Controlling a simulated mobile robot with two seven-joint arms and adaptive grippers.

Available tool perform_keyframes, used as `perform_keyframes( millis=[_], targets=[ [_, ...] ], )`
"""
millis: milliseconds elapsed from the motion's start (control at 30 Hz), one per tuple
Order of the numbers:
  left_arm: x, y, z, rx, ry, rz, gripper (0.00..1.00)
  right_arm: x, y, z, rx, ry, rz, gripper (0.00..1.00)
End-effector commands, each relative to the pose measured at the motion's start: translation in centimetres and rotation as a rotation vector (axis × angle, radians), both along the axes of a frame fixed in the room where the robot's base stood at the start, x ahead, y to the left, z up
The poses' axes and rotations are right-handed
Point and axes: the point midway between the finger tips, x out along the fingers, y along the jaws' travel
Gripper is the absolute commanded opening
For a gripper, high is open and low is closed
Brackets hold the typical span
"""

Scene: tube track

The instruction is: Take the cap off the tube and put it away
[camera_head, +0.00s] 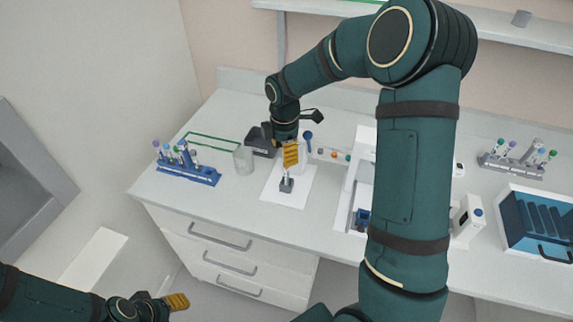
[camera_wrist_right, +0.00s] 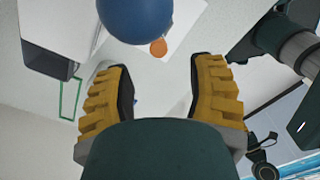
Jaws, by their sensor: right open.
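A small grey holder (camera_head: 286,186) stands on a white mat (camera_head: 272,192) in the head view, with a short pale tube (camera_head: 287,175) upright in it. The tube's upper end is hidden behind my right gripper (camera_head: 290,155), so I cannot tell whether a cap is on it. My right gripper points down just above the holder. In the right wrist view its two yellow fingers (camera_wrist_right: 160,92) are apart with nothing seen held between them. My left gripper (camera_head: 176,302) is low at the left, away from the table; its opening is not clear.
A blue round-topped object (camera_head: 308,135) stands behind the right gripper, and a large blue ball (camera_wrist_right: 136,18) shows in the wrist view. A blue tube rack (camera_head: 190,175), a clear beaker (camera_head: 244,160) and a dark box (camera_head: 260,141) are left. Another rack (camera_head: 512,165) and blue bin (camera_head: 540,222) are right.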

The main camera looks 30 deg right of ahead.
Motion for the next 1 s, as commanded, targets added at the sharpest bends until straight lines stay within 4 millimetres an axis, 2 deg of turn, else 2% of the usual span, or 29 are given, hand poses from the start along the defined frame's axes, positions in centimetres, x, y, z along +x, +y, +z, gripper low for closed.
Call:
perform_keyframes(
  millis=[300,600,633,667,800,1000],
  targets=[
    [0.0,0.0,0.0,0.000,0.000,0.000,0.47,-0.1,-0.6,-4.2,0.001,0.003,-0.001,0.55],
    [0.0,0.0,0.0,0.000,0.000,0.000,0.47,-0.1,-0.6,-4.8,0.000,0.000,-0.001,0.55],
    [0.0,0.0,0.0,0.000,0.000,0.000,0.47,-0.1,-0.6,-4.8,0.000,0.000,-0.001,0.58],
    [0.0,0.0,0.0,0.000,0.000,0.000,0.47,-0.1,-0.6,-4.8,0.000,0.000,-0.001,0.50],
    [0.0,0.0,0.0,0.000,0.000,0.000,0.47,-0.1,-0.6,-4.8,0.000,0.000,-0.001,0.32],
    [0.0,0.0,0.0,0.000,0.000,0.000,0.47,-0.1,-0.6,-4.8,0.000,0.000,0.000,0.08]
  ],
)
